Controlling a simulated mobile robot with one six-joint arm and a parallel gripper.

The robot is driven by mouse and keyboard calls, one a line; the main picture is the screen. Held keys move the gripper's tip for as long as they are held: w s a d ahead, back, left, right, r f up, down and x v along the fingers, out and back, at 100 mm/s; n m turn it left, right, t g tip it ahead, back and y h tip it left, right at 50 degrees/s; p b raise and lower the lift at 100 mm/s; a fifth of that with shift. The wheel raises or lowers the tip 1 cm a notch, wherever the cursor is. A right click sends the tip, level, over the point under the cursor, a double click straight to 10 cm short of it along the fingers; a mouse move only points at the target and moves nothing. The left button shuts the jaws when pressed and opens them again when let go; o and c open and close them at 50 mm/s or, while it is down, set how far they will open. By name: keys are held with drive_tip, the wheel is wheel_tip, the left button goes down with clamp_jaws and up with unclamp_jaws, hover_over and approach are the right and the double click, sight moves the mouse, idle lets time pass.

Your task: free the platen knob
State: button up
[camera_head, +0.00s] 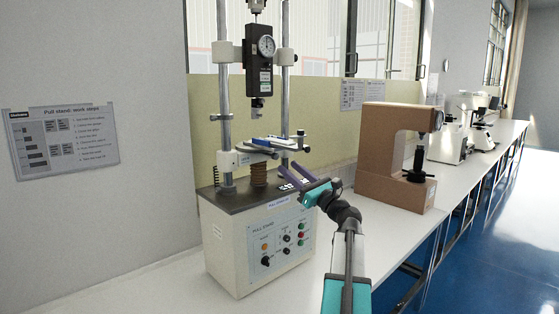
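The pull stand (238,240) stands on the bench with a platen (262,148) between its two columns, above a brown screw or bellows (259,175). A pale collar (227,160) sits on the left column at platen height. A small knob-like part (302,134) shows at the platen's right end; I cannot tell for certain that it is the platen knob. My gripper (287,168) is in front of the stand, below and right of the platen. Its two purple fingers are spread apart, with nothing visible between them. Contact with the stand cannot be told.
A force gauge (260,62) hangs above the platen. A blue-and-white object (260,142) lies on the platen. A brown C-shaped tester (379,150) stands to the right, with microscope-like instruments (455,127) beyond. The bench front left of the stand is clear.

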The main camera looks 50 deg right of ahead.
sight(277, 157)
drive_tip(key=shift+p+x, duration=0.5)
drive_tip(key=shift+x, duration=2.55)
clamp_jaws()
